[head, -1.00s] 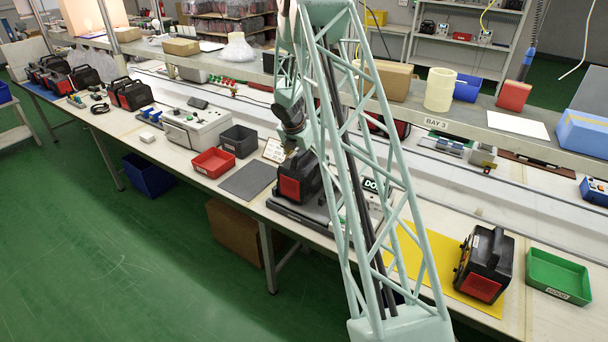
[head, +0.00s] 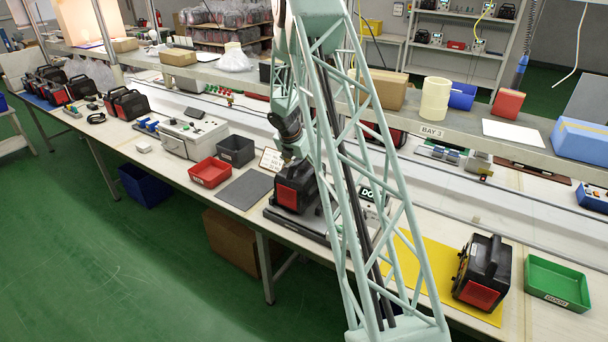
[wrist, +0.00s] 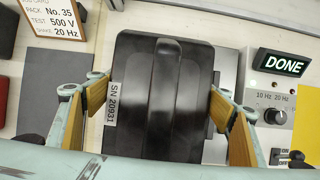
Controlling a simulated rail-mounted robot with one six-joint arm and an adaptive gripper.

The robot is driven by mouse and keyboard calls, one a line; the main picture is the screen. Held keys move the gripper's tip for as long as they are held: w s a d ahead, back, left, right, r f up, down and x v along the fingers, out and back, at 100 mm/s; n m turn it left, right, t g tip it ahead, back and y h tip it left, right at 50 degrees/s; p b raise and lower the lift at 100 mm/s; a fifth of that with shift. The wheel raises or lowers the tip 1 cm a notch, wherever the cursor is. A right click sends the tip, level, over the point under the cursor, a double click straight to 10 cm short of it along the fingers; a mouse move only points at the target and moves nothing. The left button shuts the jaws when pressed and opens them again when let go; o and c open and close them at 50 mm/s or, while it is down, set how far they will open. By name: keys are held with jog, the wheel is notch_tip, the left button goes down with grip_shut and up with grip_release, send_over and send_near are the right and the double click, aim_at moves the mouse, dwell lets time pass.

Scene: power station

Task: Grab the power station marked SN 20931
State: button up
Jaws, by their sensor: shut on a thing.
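The power station marked SN 20931 (wrist: 165,95) is a black case with a top handle, seen from above in the wrist view; its white label (wrist: 112,103) is on the left side. In the head view its red front (head: 288,196) shows as it sits at the grey test stand (head: 300,222). My gripper (wrist: 162,98) has one orange-padded finger on each side of the case and is shut on it. In the head view my lattice arm hides part of the stand.
A lit DONE sign (wrist: 283,63) and a control box (wrist: 272,102) stand close on the right. A job card (wrist: 55,17) stands upper left. Another black power station (head: 482,270) is on the yellow mat (head: 408,248), beside a green GOOD tray (head: 558,282). A red tray (head: 210,172) is left.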

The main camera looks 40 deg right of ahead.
jog(key=shift+w+r+p, duration=0.1)
jog(key=shift+r+p, duration=0.6)
jog(key=shift+r, duration=4.6)
jog(key=shift+w, duration=0.1)
